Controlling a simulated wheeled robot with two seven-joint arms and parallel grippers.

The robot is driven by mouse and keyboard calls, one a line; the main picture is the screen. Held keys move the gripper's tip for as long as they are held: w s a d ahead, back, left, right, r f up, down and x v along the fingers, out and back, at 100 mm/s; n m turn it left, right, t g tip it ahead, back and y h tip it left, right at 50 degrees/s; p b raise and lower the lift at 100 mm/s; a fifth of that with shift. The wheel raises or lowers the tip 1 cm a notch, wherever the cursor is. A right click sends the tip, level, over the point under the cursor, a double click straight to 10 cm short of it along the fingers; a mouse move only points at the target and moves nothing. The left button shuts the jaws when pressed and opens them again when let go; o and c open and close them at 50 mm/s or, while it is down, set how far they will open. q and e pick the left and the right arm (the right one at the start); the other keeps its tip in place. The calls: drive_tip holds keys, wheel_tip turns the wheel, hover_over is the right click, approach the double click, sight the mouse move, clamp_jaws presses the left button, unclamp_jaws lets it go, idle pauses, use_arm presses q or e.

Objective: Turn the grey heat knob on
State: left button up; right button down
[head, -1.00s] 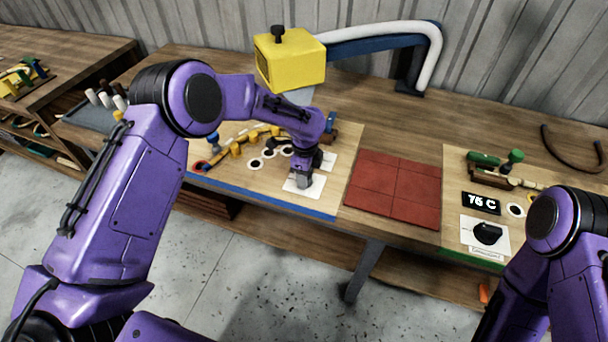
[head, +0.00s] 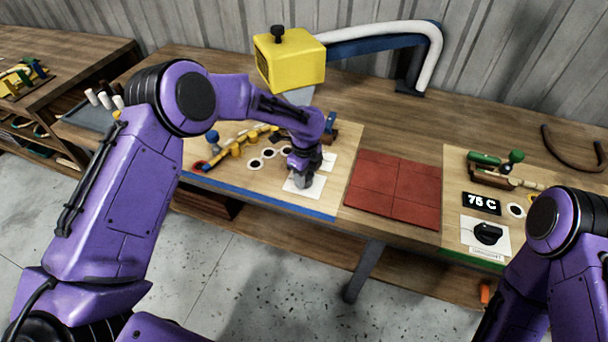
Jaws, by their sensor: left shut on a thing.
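My left gripper (head: 303,182) points down over a white plate (head: 317,187) near the front edge of the left wooden board. It is shut on a grey knob (head: 302,182), which the fingers mostly hide, so I cannot tell which way the knob points. My right arm stands at the right edge of the head view; its gripper is out of the picture.
A black knob (head: 488,234) sits on another white plate at right, below a display (head: 481,203) reading 75 C. Red tiles (head: 394,188) lie between the boards. A yellow box (head: 290,60) with a white hose stands behind my left gripper.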

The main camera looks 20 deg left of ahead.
use_arm(q)
drive_tip(key=o, duration=1.1)
drive_tip(key=shift+d, duration=0.1)
drive_tip(key=shift+c, duration=0.2)
drive_tip(key=shift+r, duration=0.2)
wheel_tip(320, 180, up, 10)
drive_tip(key=b, duration=0.2)
